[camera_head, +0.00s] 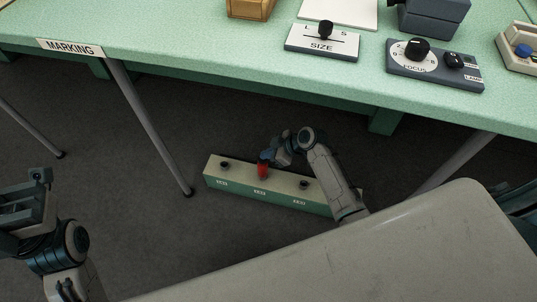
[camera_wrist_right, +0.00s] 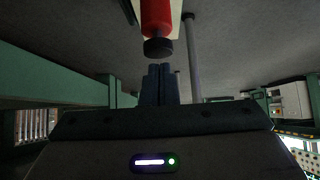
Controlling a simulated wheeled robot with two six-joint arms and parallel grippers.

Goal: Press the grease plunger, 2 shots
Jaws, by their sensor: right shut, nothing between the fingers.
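A long low box (camera_head: 240,187) with a pale top and green front stands on the floor below the table. A red plunger (camera_head: 262,172) stands up from its middle, between two short dark fittings. In the right wrist view the red plunger (camera_wrist_right: 157,15) ends in a black cap (camera_wrist_right: 158,48) facing my fingers. My right gripper (camera_head: 267,156) is at the plunger's top; its fingers (camera_wrist_right: 158,70) are shut and empty, just short of the cap or touching it; I cannot tell which. My left gripper (camera_head: 25,200) is at the left edge, away from the box; its jaws are unclear.
The green table (camera_head: 200,45) overhangs behind the box, with a MARKING label (camera_head: 70,48) on its edge. A metal leg (camera_head: 150,130) stands left of the box. A SIZE slider panel (camera_head: 322,45) and a FOCUS dial panel (camera_head: 433,70) sit on the table.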

